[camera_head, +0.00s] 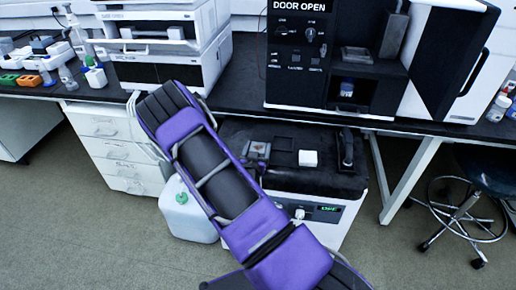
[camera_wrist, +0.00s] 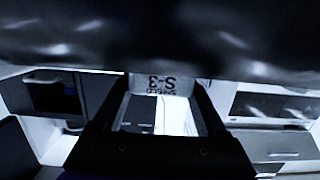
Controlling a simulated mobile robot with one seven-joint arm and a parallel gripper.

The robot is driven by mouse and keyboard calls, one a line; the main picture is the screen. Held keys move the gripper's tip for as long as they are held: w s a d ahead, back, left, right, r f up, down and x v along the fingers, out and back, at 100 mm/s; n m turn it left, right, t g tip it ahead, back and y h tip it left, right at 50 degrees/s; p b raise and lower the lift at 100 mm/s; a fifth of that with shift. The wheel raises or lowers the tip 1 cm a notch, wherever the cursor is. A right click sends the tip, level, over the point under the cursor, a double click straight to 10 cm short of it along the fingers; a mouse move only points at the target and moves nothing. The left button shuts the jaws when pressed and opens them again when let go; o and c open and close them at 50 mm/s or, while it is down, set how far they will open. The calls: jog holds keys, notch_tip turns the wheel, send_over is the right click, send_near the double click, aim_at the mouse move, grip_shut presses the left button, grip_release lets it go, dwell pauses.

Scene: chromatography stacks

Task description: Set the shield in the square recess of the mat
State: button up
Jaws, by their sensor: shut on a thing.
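In the wrist view my gripper (camera_wrist: 163,79) has its two dark fingers on either side of a pale piece with upside-down black lettering reading "S-3", the shield (camera_wrist: 182,86). It is shut on the shield. A dark top surface (camera_head: 300,182) on a white unit, possibly the mat, lies right of my arm.
On the dark top sit a grey metal block (camera_head: 257,151), a small white block (camera_head: 308,158) and an upright black piece (camera_head: 345,148). Behind stand a black instrument (camera_head: 290,85) and stacked white modules (camera_head: 165,60). A stool (camera_head: 470,200) is at the right.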

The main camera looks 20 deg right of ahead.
jog(key=o, duration=1.1)
jog(key=shift+f, duration=0.2)
jog(key=o, duration=0.4)
jog(key=shift+r, duration=0.15)
